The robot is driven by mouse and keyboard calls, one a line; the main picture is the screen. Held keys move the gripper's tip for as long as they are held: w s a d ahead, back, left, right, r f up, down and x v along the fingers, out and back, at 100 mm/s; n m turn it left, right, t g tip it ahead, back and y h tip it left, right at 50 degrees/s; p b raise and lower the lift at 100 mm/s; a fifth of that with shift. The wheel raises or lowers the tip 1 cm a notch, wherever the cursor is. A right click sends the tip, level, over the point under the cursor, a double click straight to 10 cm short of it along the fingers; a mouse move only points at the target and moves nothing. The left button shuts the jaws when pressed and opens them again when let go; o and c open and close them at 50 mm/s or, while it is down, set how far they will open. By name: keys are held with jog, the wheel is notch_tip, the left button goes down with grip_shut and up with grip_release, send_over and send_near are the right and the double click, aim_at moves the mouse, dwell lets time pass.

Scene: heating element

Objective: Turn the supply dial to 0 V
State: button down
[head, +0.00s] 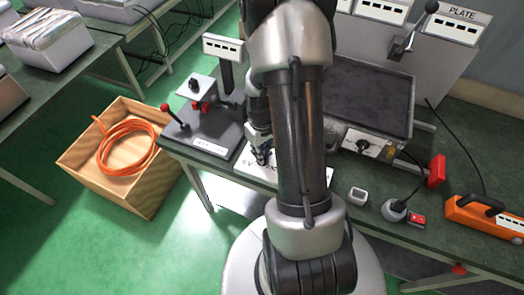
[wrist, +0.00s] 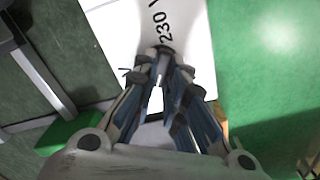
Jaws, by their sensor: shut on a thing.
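The white panel of the supply (head: 248,170) lies at the table's front edge, partly hidden behind my arm in the head view. In the wrist view the white panel (wrist: 193,22) carries the printed text "230 V" beside my fingertips. My gripper (wrist: 168,68) is closed over the panel, its fingertips together on a small grey part that I take to be the supply dial. The fingers cover most of it, so its pointer and setting cannot be read. In the head view my gripper (head: 262,152) points down at the panel, left of my arm.
A dark tray heater (head: 365,95) with a front knob (head: 362,145) stands right of my arm. A grey stand base (head: 205,130) with a red-knobbed lever is on the left. A wooden crate (head: 95,180) holds an orange cable. An orange tool (head: 480,215) lies at right.

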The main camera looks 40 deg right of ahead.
jog(key=n, duration=0.6)
jog(key=shift+a+n, duration=0.15)
jog(key=shift+n, duration=0.15)
jog(key=n, duration=0.6)
jog(key=shift+s+a+p, duration=0.1)
jog(key=shift+p, duration=0.2)
jog(key=shift+n, duration=0.4)
jog(key=c, duration=1.6)
grip_release()
jog(key=shift+c, duration=0.2)
notch_tip(320, 180, up, 12)
